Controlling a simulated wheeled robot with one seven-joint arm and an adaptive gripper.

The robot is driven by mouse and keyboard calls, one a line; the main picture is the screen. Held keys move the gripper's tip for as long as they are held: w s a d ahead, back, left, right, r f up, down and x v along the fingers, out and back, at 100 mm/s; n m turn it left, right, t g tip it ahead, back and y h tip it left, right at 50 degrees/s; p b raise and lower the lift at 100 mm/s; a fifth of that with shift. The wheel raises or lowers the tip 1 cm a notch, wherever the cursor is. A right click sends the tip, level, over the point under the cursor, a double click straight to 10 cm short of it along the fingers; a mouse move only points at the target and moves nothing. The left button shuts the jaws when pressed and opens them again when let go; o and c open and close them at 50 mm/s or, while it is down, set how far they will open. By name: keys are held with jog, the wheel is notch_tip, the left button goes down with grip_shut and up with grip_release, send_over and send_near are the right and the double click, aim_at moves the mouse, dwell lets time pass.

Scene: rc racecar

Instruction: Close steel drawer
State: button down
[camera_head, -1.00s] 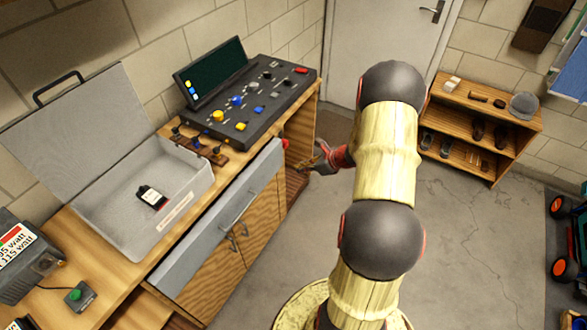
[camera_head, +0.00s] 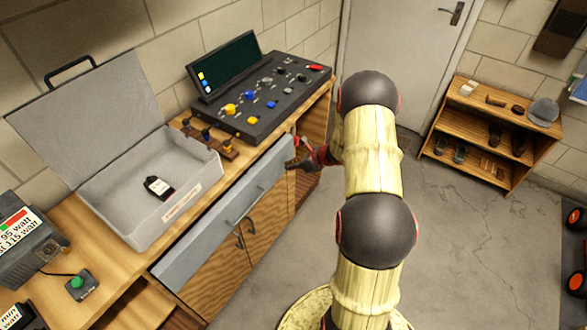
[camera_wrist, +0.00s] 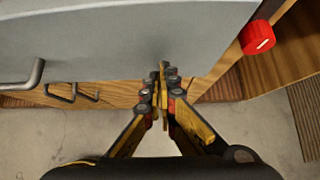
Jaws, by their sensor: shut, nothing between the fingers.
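The steel drawer (camera_head: 207,235) has a long grey front with a bar handle and sits under the wooden workbench top. How far it stands out is hard to tell. In the wrist view its grey front (camera_wrist: 120,40) fills the upper left, with the handle (camera_wrist: 25,80) at the left. My gripper (camera_head: 297,160) is at the drawer's far right end. In the wrist view my gripper (camera_wrist: 163,72) is shut and empty, its tips at the lower edge of the grey front. I cannot tell whether they touch it.
A red knob (camera_wrist: 258,38) is right of the drawer. Wooden cupboard doors (camera_head: 222,283) are below.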

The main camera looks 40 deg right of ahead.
aim_at(283, 160)
jog(key=w, duration=0.1)
jog(key=w+a, duration=0.1)
jog(key=w, duration=0.2)
jog(key=shift+w+a, duration=0.3)
jog(key=shift+w, duration=0.05)
jog(key=shift+s+d, duration=0.1)
